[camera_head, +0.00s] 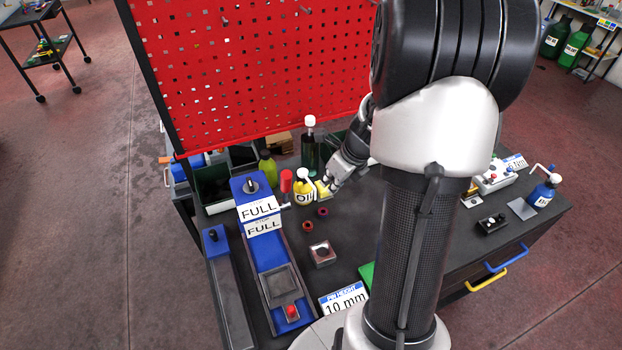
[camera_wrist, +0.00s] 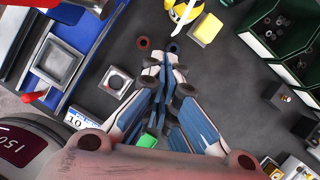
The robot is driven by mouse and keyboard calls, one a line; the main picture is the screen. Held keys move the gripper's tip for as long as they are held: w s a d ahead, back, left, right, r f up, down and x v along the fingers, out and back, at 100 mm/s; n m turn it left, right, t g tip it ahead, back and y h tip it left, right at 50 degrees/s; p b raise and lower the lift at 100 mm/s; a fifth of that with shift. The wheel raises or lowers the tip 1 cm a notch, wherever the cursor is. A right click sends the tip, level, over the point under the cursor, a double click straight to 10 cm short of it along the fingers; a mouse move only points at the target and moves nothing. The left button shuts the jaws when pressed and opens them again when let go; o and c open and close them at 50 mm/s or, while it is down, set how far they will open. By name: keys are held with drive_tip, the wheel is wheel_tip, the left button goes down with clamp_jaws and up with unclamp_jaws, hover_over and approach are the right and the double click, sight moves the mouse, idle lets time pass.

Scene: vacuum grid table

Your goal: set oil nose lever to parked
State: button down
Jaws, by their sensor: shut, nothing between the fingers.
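A yellow bottle labelled "OIL" (camera_head: 304,190) with a white top stands upright at the back of the dark table. In the wrist view its yellow body (camera_wrist: 180,11) is partly cut off by the top edge, with a thin pale spout-like part and a small red spot. I cannot tell which part is the nose lever or how it is set. My gripper (camera_wrist: 167,63) is shut and empty. It is over the table, apart from the bottle in the wrist view. In the head view my arm reaches down just right of the bottle.
A yellow block (camera_wrist: 206,28) lies beside the bottle. Two small rings, one red (camera_wrist: 143,43) and one dark blue (camera_wrist: 173,47), lie near my fingertips. A red-handled tool (camera_head: 286,182) and a blue "FULL" fixture (camera_head: 251,188) stand left. Green bins (camera_wrist: 295,45) are right in the wrist view.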

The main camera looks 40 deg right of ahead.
sight(301, 184)
drive_tip(key=w+f+b, duration=0.3)
drive_tip(key=w+f, duration=0.4)
drive_tip(key=f, duration=0.1)
drive_tip(key=shift+a+f, duration=0.2)
drive_tip(key=shift+a, duration=0.25)
